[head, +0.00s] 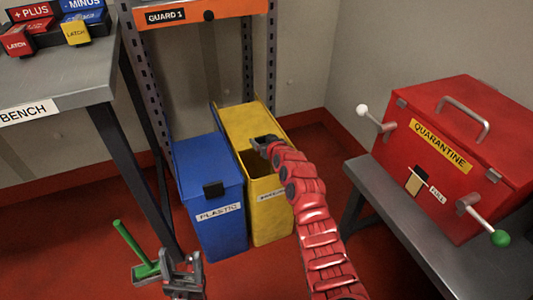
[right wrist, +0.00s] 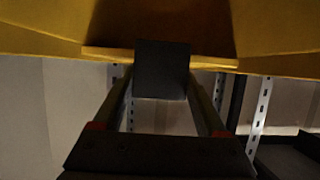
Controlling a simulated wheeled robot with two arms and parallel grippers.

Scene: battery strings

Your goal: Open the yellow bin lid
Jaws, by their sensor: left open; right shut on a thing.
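The yellow bin (head: 270,222) stands on the floor beside the blue bin. Its yellow lid (head: 243,122) is raised at the back, and a dark opening shows below it. My right gripper (head: 262,143) is at the lid's front edge, shut on the black lid handle. In the right wrist view the black handle (right wrist: 162,70) sits between the fingers, with the yellow lid (right wrist: 270,35) above. My left gripper (head: 183,282) is open and low at the bottom of the head view, away from the bin.
The closed blue PLASTIC bin (head: 208,180) stands left of the yellow one. A rack (head: 200,14) rises around the bins. A grey bench (head: 60,75) is at left. A red QUARANTINE box (head: 450,150) sits on a grey table at right. A green-handled object (head: 135,245) is near my left gripper.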

